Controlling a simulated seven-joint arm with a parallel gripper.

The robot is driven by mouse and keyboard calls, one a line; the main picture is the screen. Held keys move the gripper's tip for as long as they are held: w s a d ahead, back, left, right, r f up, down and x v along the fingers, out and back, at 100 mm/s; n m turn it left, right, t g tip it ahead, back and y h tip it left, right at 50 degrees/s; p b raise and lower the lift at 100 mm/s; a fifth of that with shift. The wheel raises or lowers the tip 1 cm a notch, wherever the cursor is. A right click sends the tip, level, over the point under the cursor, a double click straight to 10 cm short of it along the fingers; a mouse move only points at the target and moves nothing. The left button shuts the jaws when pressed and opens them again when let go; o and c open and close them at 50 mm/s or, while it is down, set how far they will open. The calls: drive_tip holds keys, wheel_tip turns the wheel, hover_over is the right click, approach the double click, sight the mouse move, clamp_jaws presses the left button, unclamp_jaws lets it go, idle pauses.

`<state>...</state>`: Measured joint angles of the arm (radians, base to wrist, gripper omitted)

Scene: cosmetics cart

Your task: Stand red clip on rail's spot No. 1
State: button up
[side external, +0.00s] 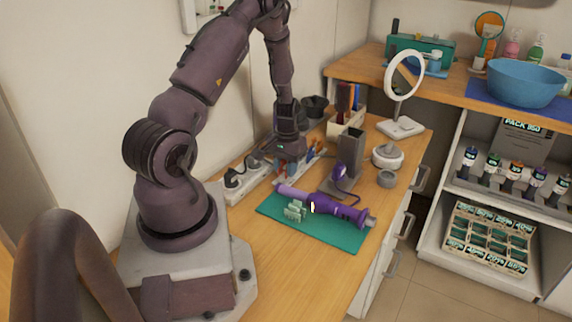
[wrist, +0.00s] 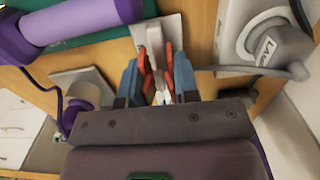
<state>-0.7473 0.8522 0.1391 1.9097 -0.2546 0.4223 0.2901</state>
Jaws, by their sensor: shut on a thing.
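My gripper (wrist: 157,80) has two blue-grey fingers and is shut on the red clip (wrist: 144,66) in the wrist view. The clip's red arms show between the fingers, with a pale grey upright piece between them. The pale rail (wrist: 172,28) lies just beyond the fingertips. I cannot tell whether the clip touches it, and no spot number is readable. In the side view my gripper (side external: 291,164) is low over the rail by the wall, and it hides most of the clip.
A purple curling iron (side external: 333,208) and a pale green clip (side external: 295,211) lie on the green mat (side external: 335,235). A grey holder (side external: 350,150) with a purple cable stands to the right. A white power strip (side external: 249,178) with a plug and cord lies close on the left.

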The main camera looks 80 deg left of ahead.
drive_tip(key=shift+f, duration=0.75)
drive_tip(key=o, duration=1.1)
drive_tip(key=shift+c, duration=0.2)
drive_tip(key=shift+r, duration=0.1)
wheel_tip(320, 180, up, 13)
drive_tip(key=shift+w+a+f, duration=0.1)
drive_tip(key=shift+f, duration=0.05)
